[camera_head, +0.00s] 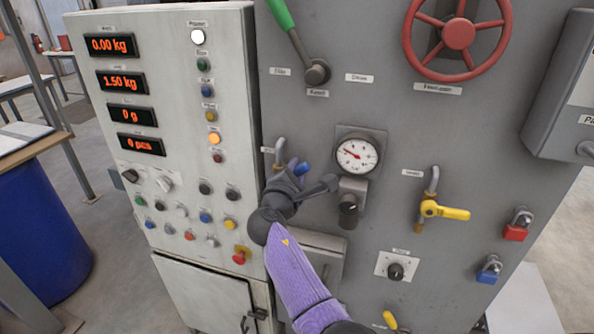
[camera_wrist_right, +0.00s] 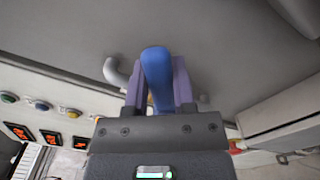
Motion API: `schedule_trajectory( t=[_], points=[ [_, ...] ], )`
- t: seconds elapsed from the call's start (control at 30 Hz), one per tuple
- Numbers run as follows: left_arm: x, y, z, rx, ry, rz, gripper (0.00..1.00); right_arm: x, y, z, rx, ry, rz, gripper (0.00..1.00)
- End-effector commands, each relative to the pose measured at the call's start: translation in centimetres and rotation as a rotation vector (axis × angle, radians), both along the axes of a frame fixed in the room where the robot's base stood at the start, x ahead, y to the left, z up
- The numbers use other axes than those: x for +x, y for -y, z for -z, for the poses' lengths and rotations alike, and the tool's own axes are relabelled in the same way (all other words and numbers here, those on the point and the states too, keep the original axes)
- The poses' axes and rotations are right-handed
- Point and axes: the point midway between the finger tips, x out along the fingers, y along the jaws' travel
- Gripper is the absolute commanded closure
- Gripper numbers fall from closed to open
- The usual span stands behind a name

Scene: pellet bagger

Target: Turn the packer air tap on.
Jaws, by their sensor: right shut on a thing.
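A blue-handled tap sits on a bent grey pipe (camera_head: 280,148) on the machine's front panel, left of a round gauge. Its small label is too blurred to read. My right gripper (camera_head: 299,168) is at this tap, its arm coming up from the bottom. In the right wrist view, the two purple fingers are shut on the blue handle (camera_wrist_right: 157,75), one on each side. The handle points away from the panel's pipe between the fingers. The tap's body is mostly hidden by my gripper. My left gripper is not in view.
A pressure gauge (camera_head: 358,154) with a black knob (camera_head: 348,210) below it stands close right of my gripper. A yellow-handled tap (camera_head: 445,212) is further right. A control cabinet (camera_head: 171,150) with lit displays and buttons is on the left. A red handwheel (camera_head: 459,34) is above.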

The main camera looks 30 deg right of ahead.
Motion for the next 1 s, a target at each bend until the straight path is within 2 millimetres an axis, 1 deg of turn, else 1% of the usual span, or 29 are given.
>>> schedule_trajectory(
  t=[0.03,0.07,0.1,0.17,0.2,0.47,0.53,0.67,0.8,0.9,1.0],
  points=[
    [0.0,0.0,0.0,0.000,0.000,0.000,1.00,0.0,0.0,0.1,0.000,-0.002,0.000,1.00],
    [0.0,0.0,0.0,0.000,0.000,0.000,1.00,0.0,0.0,0.1,0.000,-0.002,0.000,0.62],
    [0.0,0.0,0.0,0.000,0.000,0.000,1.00,0.0,0.0,0.1,0.001,-0.001,0.000,0.53],
    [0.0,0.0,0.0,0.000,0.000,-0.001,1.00,0.0,0.0,0.1,0.001,-0.001,0.000,0.41],
    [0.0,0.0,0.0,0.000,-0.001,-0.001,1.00,0.0,0.0,0.1,0.001,-0.001,0.000,0.32],
    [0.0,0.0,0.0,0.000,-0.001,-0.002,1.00,0.0,0.0,0.0,0.002,0.000,0.000,0.32],
    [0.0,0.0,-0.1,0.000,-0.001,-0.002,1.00,-0.3,-0.4,0.0,0.002,0.000,-0.002,0.32],
    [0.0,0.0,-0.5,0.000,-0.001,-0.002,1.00,-1.9,-2.3,0.0,0.004,0.001,-0.002,0.32],
    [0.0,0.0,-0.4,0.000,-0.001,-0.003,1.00,-4.1,-4.9,0.1,0.003,0.000,-0.003,0.32],
    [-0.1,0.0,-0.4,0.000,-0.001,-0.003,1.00,-5.4,-6.4,0.2,0.004,-0.001,-0.003,0.32],
    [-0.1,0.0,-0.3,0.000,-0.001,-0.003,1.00,-6.2,-7.3,0.1,0.002,-0.001,-0.001,0.32]
  ],
)
